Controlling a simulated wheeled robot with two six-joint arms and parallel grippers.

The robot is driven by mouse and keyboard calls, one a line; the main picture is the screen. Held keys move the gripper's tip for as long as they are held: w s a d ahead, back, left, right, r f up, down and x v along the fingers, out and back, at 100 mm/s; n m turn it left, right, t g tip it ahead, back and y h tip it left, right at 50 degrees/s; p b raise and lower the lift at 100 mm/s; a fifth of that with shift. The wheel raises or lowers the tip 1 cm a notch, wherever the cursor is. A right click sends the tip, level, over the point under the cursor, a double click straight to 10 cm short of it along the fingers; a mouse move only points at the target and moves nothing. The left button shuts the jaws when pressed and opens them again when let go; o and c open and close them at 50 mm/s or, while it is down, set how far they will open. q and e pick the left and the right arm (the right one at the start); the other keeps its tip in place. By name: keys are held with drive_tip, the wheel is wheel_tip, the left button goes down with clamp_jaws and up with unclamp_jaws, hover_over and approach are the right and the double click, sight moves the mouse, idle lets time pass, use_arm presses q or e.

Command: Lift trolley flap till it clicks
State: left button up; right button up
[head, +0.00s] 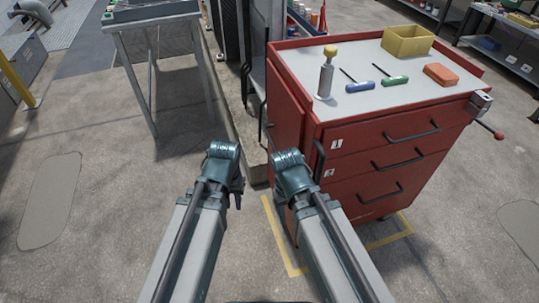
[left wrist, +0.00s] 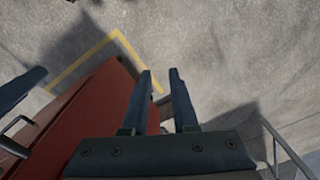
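The red tool trolley (head: 295,95) stands right of centre in the head view, with a grey top and drawers with black handles.
A grey table (head: 150,14) stands back left. Yellow floor tape (head: 280,240) borders the trolley.

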use_arm(q)
wheel_tip(320, 180, down, 15)
drive_tip(key=w+n+h+b, duration=0.1)
drive_tip(key=w+h+b, duration=0.1)
drive_tip(key=b, duration=1.1)
drive_tip(key=n+t+h+b, duration=1)
drive_tip(key=t+h, duration=0.3)
approach(270, 139)
drive_tip(key=x, duration=0.3)
drive_tip(key=p+x, duration=0.1)
drive_tip(key=x, duration=0.2)
drive_tip(key=p+x, duration=0.1)
drive_tip(key=x, duration=0.3)
drive_tip(key=shift+w+f, duration=0.15)
drive_tip(key=shift+f, duration=0.15)
clamp_jaws()
